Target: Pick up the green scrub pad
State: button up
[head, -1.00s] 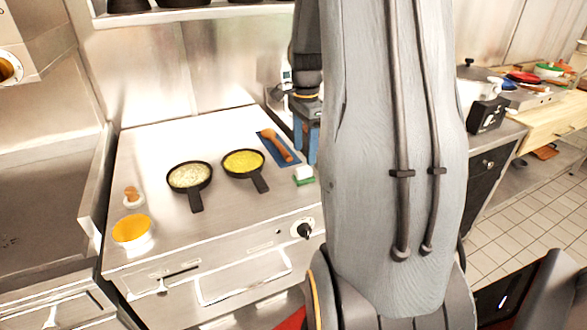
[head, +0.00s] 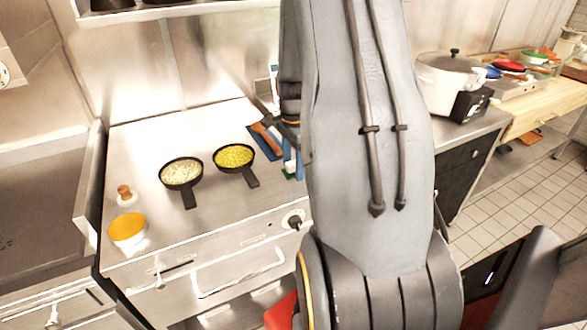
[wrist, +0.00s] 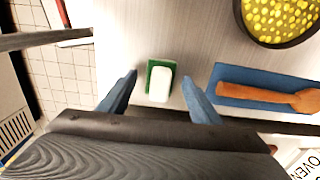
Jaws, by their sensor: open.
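The green scrub pad (wrist: 151,83) lies on the steel counter in the wrist view, with a white block-like part (wrist: 160,86) covering most of its top. In the head view the pad (head: 288,175) is a small green and white patch near the counter's right side, partly hidden by my gripper. My gripper (wrist: 159,82) is open, with one blue finger on each side of the pad in the wrist view. I cannot tell the exact height of the fingertips above the counter. Nothing is held.
A wooden spoon (wrist: 252,92) lies on a blue mat (wrist: 238,74) right of the pad in the wrist view. A pot (head: 447,76) stands at right.

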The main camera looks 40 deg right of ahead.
aim_at(293, 162)
jog(key=c, duration=1.1)
jog(key=shift+c, duration=0.2)
notch_tip(293, 162, up, 10)
jog(key=b, duration=0.3)
